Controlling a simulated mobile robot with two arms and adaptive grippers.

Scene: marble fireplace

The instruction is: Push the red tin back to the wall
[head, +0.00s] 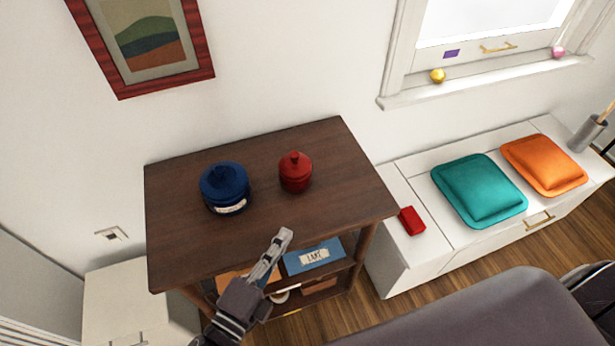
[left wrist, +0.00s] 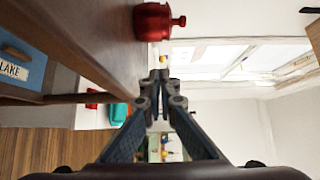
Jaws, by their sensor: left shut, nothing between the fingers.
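The red tin (head: 295,172) is a round lidded pot with a knob. It stands upright on the dark wooden shelf top (head: 250,240), right of its middle, with a strip of bare wood between it and the wall. In the left wrist view the red tin (left wrist: 153,21) shows sideways at the top, ahead of the fingers. My left gripper (head: 283,237) is shut and empty at the shelf's front edge, in front of the red tin and apart from it. It also shows in the left wrist view (left wrist: 160,78). My right gripper is not in view.
A blue lidded pot (head: 224,187) stands left of the red tin. Below the top, a blue labelled box (head: 312,257) sits on a lower shelf. A white bench (head: 450,238) with a red box (head: 411,221) and two cushions is at the right. A framed picture (head: 145,35) hangs above.

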